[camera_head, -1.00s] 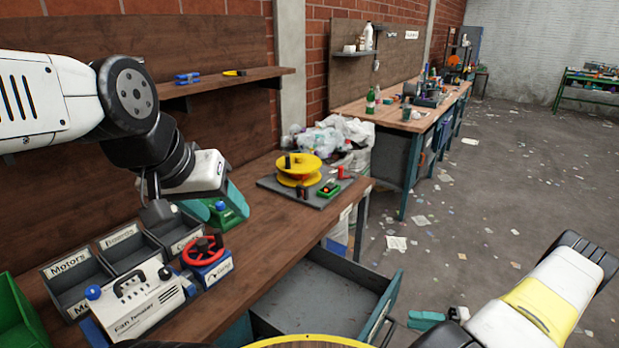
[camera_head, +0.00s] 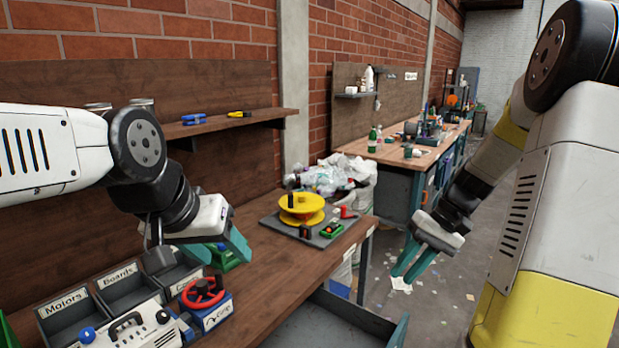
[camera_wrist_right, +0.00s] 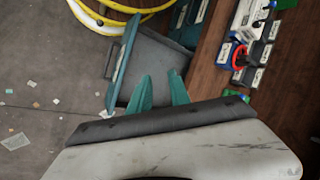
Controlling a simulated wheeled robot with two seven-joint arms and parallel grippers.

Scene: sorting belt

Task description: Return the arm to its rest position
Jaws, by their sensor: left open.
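My left gripper (camera_head: 226,249), with teal fingers, hangs above the labelled bins on the left of the workbench, in the head view. It is open, and I see nothing held in it. My right arm (camera_head: 552,200) stands large at the right side. My right gripper (camera_head: 411,264) points down over the floor, beyond the bench's right edge and clear of it. In the right wrist view its two teal fingers (camera_wrist_right: 159,82) are apart with nothing between them. The open drawer lies behind them in that view.
The workbench (camera_head: 262,272) carries bins (camera_head: 128,290), a white fan tester (camera_head: 150,334), a red wheel device (camera_head: 205,300) and a grey board with a yellow spool (camera_head: 301,208). An open drawer (camera_head: 325,325) juts out at the front. Littered floor (camera_head: 440,300) lies to the right.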

